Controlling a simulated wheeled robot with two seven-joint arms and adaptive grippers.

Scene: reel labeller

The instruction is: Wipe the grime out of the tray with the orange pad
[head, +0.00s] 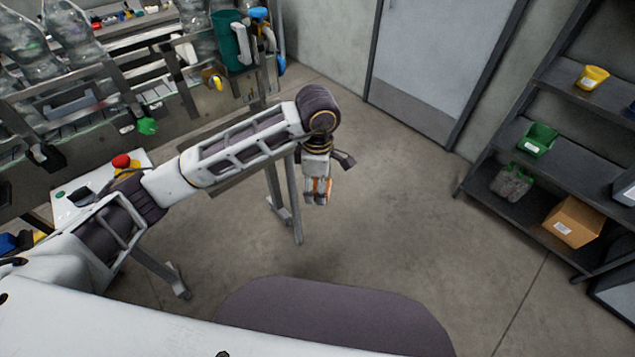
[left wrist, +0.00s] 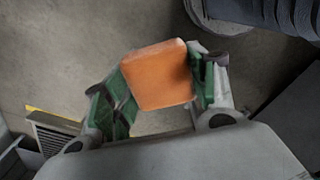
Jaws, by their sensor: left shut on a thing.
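My left gripper (head: 317,196) hangs pointing down over the bare floor, in front of the machine's right end. It is shut on the orange pad (left wrist: 158,76). In the left wrist view the pad sits between the green-lined fingers of the gripper (left wrist: 163,88) and looks flat and squarish. Only slivers of orange show between the fingers in the head view. I cannot make out a grimy tray for certain in either view. My right gripper is in neither view.
The labelling machine (head: 95,125) with bottles stands at the left, a red button (head: 121,161) near its front. A dark shelf rack (head: 555,150) at the right holds a green bin (head: 538,139), yellow cup (head: 592,77) and cardboard box (head: 573,221). The middle floor is clear.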

